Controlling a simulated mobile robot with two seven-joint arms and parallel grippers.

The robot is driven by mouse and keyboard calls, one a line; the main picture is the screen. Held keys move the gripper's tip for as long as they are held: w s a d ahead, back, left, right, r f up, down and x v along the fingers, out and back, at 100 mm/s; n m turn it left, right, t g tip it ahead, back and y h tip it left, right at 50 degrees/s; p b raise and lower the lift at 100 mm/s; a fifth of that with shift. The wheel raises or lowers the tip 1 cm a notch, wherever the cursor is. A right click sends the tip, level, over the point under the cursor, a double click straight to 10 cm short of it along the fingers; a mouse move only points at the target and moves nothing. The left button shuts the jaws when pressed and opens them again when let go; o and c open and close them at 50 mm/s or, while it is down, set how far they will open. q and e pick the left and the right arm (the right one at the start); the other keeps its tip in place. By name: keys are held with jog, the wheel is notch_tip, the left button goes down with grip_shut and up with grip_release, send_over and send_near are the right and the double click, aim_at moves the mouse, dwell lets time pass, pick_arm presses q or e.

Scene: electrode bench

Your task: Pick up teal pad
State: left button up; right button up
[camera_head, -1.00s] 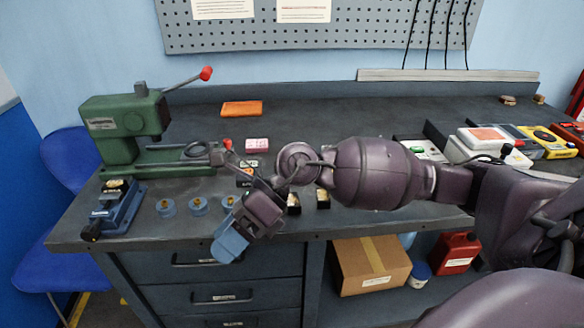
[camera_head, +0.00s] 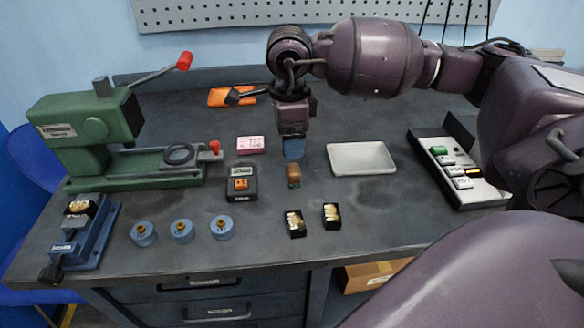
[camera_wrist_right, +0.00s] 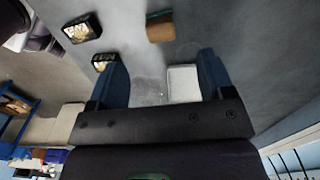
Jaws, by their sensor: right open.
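A small brown block with a thin teal layer along its lower edge (camera_head: 294,175) stands on the bench; this teal part is the only teal pad-like thing I can make out. In the right wrist view the brown block (camera_wrist_right: 160,30) shows its teal edge at the far side, ahead of and between the finger lines. My right gripper (camera_head: 293,150) points down, just behind and above the block in the head view. In the right wrist view its blue fingers (camera_wrist_right: 162,75) are spread wide with nothing between them. My left gripper is not in view.
A white tray (camera_head: 361,171) lies right of the block. Two black boxes (camera_head: 295,223) stand in front, a black device with an orange part (camera_head: 241,188) and a pink box (camera_head: 250,145) to the left. A green press (camera_head: 90,130) and blue discs (camera_head: 182,230) stand farther left.

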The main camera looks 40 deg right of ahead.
aim_at(291, 169)
notch_tip(291, 169, down, 5)
jog(key=shift+s+a+r+b, duration=0.1)
jog(key=shift+b, duration=0.2)
jog(key=shift+f+b, duration=0.4)
jog(key=shift+f, duration=2.4)
jog(key=c, duration=1)
